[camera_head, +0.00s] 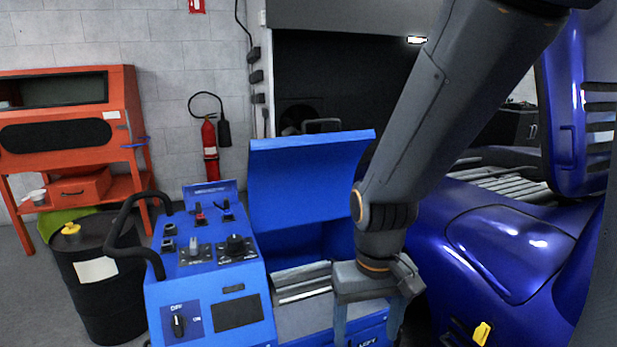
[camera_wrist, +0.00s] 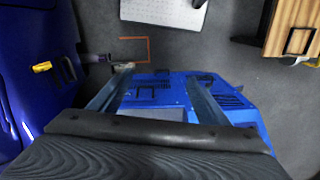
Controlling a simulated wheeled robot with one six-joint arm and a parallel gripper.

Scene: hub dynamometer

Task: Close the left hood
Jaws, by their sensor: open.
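The left hood (camera_head: 308,180) is a bright blue panel standing raised, tilted up, behind the roller bay of the blue machine (camera_head: 215,275) in the head view. Grey rollers (camera_head: 302,285) show below it. My gripper (camera_head: 368,335) hangs in front of the bay, to the right of and lower than the hood's panel, pointing down; its fingers are apart with nothing visible between them. In the wrist view the open fingers (camera_wrist: 158,76) reach over a blue part of the machine (camera_wrist: 175,95). I cannot make out the hood in the wrist view. My arm covers the area right of the hood.
A glossy dark-blue body (camera_head: 500,250) stands to the right, with a yellow handle (camera_head: 482,333). A black drum (camera_head: 105,290) and an orange cabinet (camera_head: 65,135) are at the left. A fire extinguisher (camera_head: 210,150) hangs on the wall. Grey floor (camera_wrist: 225,55) shows in the wrist view.

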